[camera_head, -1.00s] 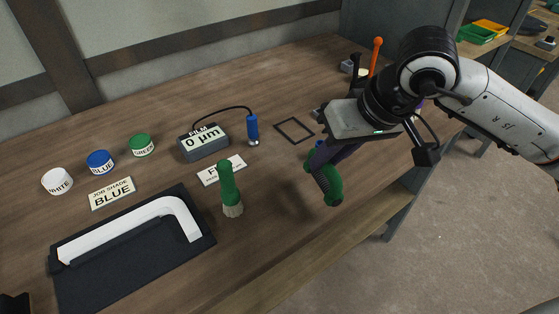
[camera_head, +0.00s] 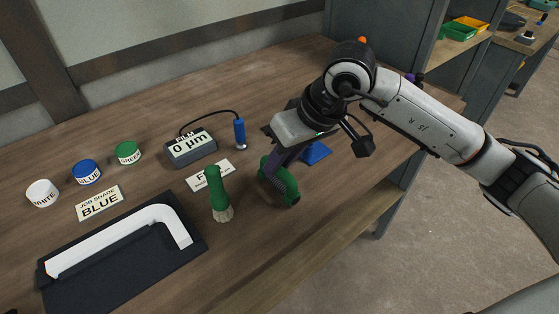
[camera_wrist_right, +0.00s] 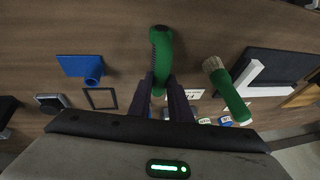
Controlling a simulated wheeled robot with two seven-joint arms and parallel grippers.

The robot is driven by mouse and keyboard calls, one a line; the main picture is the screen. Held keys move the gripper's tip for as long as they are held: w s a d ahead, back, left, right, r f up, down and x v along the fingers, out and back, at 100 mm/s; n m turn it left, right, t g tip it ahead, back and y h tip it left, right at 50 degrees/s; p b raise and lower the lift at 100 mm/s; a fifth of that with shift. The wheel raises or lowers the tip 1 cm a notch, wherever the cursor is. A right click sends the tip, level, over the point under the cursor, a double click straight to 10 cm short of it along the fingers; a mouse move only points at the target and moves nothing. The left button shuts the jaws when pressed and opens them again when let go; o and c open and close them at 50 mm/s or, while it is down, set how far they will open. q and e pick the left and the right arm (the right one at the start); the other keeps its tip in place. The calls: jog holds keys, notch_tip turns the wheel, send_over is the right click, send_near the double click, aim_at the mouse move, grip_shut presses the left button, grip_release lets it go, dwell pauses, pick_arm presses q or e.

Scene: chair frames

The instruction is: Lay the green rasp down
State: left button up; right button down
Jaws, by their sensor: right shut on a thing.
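The green rasp (camera_head: 289,188) has rounded green ends and a dark textured strip. My right gripper (camera_head: 281,170) is shut on it at the front part of the bench, right of the green-handled brush (camera_head: 217,187). In the right wrist view the rasp (camera_wrist_right: 161,45) sticks out beyond the fingers (camera_wrist_right: 160,84) of that gripper. It is low over the wood; I cannot tell whether it touches the bench. My left gripper is not in view.
A blue stand (camera_head: 317,153) is behind the rasp. A film gauge (camera_head: 191,148), lidded pots and a dark tray (camera_head: 70,292) with a white bent part (camera_head: 120,235) stand left. A black square outline (camera_wrist_right: 101,98) shows in the wrist view. The bench's front edge is close by.

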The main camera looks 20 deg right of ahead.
jog(key=shift+f, duration=0.2)
jog(key=shift+f+b, duration=0.25)
jog(key=shift+b, duration=0.15)
jog(key=c, duration=1.6)
grip_release()
jog(key=shift+r, duration=0.1)
jog(key=shift+c, duration=0.2)
jog(key=shift+d+r+p, duration=0.1)
jog(key=shift+r+p, duration=0.25)
jog(key=shift+r, duration=0.15)
jog(key=v, duration=1.1)
jog(key=shift+r, duration=0.2)
jog(key=shift+s, duration=0.15)
